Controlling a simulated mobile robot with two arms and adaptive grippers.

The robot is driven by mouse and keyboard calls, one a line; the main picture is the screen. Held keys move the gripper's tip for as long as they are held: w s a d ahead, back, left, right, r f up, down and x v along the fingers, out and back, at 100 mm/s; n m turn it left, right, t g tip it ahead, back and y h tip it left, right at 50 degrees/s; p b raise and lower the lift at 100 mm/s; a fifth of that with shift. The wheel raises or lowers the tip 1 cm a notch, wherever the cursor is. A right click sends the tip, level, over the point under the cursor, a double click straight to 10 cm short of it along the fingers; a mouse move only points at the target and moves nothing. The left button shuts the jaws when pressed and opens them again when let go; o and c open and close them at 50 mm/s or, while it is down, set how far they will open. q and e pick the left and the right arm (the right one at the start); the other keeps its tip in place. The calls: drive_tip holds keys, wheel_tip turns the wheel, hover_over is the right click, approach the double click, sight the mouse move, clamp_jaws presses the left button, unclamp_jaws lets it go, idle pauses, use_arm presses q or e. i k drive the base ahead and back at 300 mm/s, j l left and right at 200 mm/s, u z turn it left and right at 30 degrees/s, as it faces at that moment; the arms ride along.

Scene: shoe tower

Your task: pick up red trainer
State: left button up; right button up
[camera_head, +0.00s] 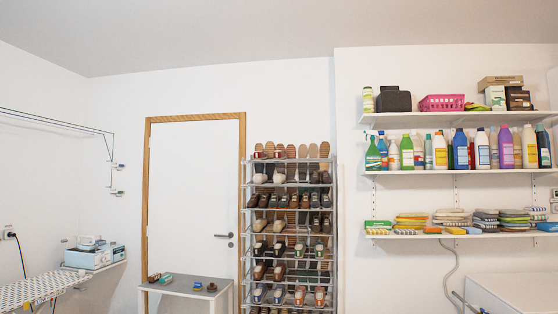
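A tall shoe rack (242,225) stands right of the white door, with pairs of shoes on several tiers. On its top tier at the left is a pair of red shoes with pale fronts, one at the edge (258,151) and one beside it (269,149). A small dark reddish shoe (153,278) lies on a low grey table (185,284) in front of the door. The shoes are too small to tell which one is the red trainer. Neither of my grippers is in view.
Wall shelves (455,173) at the right hold bottles, folded cloths and a pink basket (441,103). An ironing board (38,290) is at lower left. A pale worktop (520,291) is at lower right.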

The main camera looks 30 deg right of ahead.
sight(278, 155)
drive_tip(key=i+z, duration=0.25)
drive_tip(key=i, duration=2.7)
